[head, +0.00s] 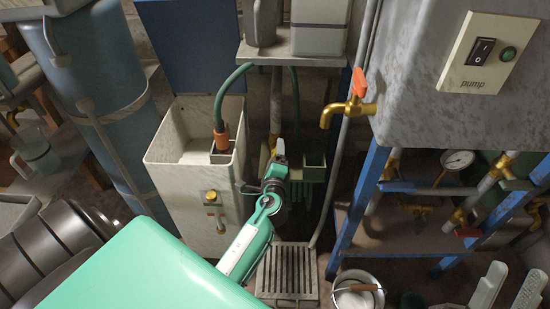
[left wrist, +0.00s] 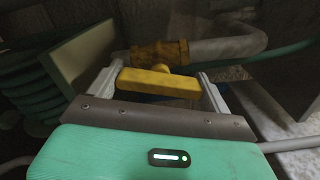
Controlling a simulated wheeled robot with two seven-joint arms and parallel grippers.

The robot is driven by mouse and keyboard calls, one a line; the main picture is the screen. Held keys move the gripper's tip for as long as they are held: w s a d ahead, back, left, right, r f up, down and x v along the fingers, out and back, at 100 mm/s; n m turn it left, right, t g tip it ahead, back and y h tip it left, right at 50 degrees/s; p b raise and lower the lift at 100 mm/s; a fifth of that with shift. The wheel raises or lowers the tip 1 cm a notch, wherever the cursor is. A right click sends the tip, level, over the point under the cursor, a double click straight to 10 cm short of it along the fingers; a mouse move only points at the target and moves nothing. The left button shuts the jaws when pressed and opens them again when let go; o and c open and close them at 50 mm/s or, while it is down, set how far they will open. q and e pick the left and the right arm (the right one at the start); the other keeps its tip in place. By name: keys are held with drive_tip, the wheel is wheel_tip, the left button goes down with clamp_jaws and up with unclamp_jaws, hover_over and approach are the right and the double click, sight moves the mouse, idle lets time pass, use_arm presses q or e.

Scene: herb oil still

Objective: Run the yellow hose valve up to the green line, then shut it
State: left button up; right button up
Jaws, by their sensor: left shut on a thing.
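The yellow valve handle (left wrist: 157,84) is a flat bar in the left wrist view, on a brass valve body (left wrist: 160,53) joined to a grey pipe. My left gripper (left wrist: 160,80) is shut on this handle, one finger at each end of it. In the head view my left gripper (head: 276,174) is right of the pale tank, below a brass pipe, and hides the handle. A green hose (head: 232,80) arches down to an orange nozzle (head: 222,137) in the tank (head: 168,160). I cannot make out the green line or the liquid level.
A brass tap with an orange handle (head: 355,88) juts from the grey pump cabinet (head: 420,70). Below it stands a blue frame (head: 355,200) with pipes and a gauge (head: 458,159). A floor grate (head: 288,272) and a white bucket (head: 357,292) are below the gripper.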

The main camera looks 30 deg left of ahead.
use_arm(q)
drive_tip(key=o, duration=0.9)
drive_tip(key=v, duration=1.3)
drive_tip(key=shift+s, duration=0.4)
drive_tip(key=shift+d, duration=0.15)
